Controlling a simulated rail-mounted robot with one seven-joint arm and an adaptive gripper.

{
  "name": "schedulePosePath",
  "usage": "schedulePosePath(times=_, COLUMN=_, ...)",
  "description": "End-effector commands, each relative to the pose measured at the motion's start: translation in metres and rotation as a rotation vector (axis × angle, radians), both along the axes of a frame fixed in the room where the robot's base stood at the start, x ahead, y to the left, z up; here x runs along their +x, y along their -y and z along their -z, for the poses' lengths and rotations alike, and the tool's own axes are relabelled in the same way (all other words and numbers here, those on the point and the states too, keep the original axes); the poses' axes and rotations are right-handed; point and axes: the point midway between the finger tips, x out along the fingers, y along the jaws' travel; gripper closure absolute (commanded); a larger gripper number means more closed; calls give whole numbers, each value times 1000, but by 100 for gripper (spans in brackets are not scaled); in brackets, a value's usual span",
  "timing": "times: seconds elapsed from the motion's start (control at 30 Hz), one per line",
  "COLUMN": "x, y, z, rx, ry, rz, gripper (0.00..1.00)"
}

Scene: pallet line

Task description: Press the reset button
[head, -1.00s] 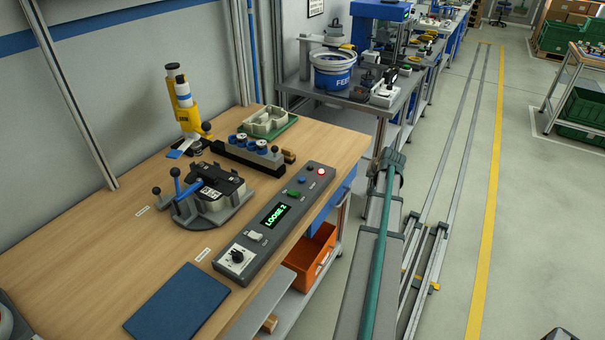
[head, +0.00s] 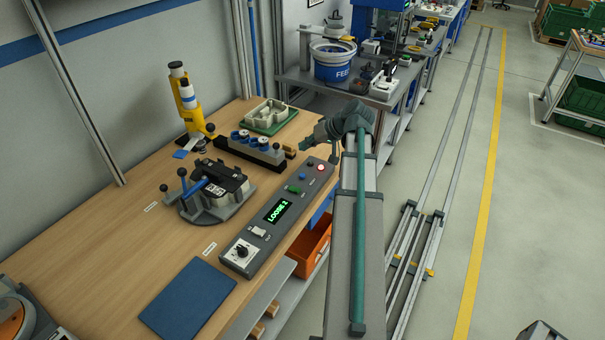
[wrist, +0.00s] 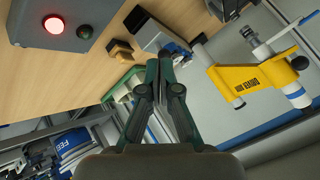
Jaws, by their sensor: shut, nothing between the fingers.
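The grey control box (head: 268,222) lies along the right edge of the wooden bench. Its display (head: 278,211) reads "LOOSE 2". I cannot read which is the reset button. My gripper (head: 304,145) is beyond the box's far end, apart from the buttons. Its fingers (wrist: 160,62) are shut and empty in the wrist view.
A block with blue-topped parts (head: 254,148) and a green tray (head: 268,117) stand near my gripper. A clamp fixture (head: 215,192) and a yellow tool (head: 186,103) are farther left. A blue mat (head: 187,300) lies in front. An orange bin (head: 310,250) sits below the bench.

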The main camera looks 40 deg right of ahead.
Motion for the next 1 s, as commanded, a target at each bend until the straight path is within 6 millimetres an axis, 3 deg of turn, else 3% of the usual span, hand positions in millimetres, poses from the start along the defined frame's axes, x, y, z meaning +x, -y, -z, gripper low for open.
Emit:
schedulePosePath(times=0.13, x=0, y=-7, z=2, rx=-7, ry=1, rz=-25, gripper=100)
schedulePosePath(times=0.63, x=0, y=-7, z=7, rx=-8, ry=0, rz=-23, gripper=100)
schedulePosePath(times=1.0, x=0, y=-7, z=43, rx=-6, ry=0, rz=-23, gripper=100)
